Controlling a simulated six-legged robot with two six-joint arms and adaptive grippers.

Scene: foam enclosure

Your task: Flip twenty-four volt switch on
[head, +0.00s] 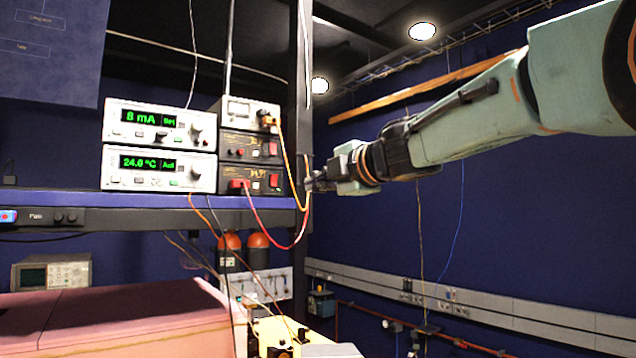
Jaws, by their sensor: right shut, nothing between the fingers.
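Two black power supply boxes are stacked on the shelf, an upper one (247,147) and a lower one (238,170). Each has a red rocker switch at its right side, the upper switch (273,149) and the lower switch (274,182). The labels are too small to read, so I cannot tell which switch is the twenty-four volt one, nor its position. My right gripper (313,184) is shut and empty, just right of the lower box, near the dark upright post. I cannot tell whether it touches anything. My left gripper is not in view.
Two white display units, the upper one (160,124) and the lower one (158,168), stand left of the boxes on the blue shelf (130,198). A red cable (262,238) and an orange cable (290,170) hang near the switches. A dark post (299,90) stands right of them.

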